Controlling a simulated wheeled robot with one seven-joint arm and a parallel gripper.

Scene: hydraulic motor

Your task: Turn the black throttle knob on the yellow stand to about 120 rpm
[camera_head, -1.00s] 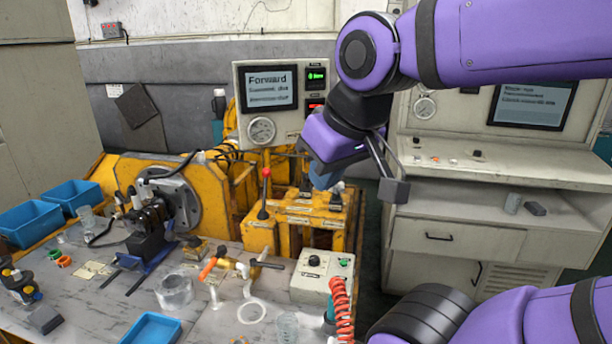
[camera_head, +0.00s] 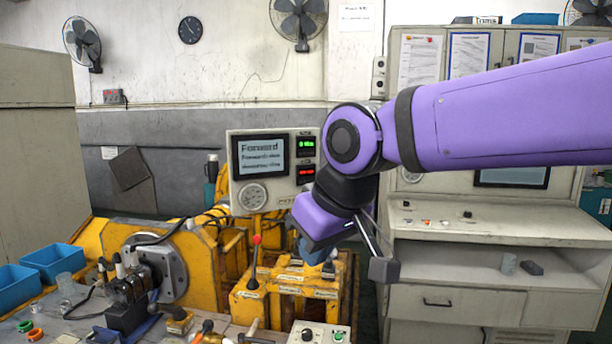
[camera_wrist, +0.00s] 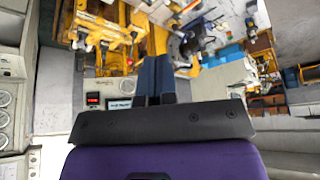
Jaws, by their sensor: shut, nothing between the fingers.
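The yellow stand (camera_head: 285,305) is in the middle of the head view, with small labels on its top. A dark knob (camera_head: 328,270) shows on its top right, close below my gripper; I cannot tell for sure that it is the throttle knob. A red-tipped lever (camera_head: 254,262) stands at the stand's left. My gripper (camera_head: 314,254) is above the stand, pointing down, shut and empty. Its blue fingers (camera_wrist: 155,75) lie together in the wrist view. Whether they touch anything is unclear. The hand hides part of the area behind it.
A display panel (camera_head: 262,158) behind the stand reads "Forward"; its green (camera_head: 306,145) and red (camera_head: 306,174) readouts are too small to read. A gauge (camera_head: 252,196) sits below. A control box (camera_head: 318,333) is in front. A white console (camera_head: 480,250) stands at right.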

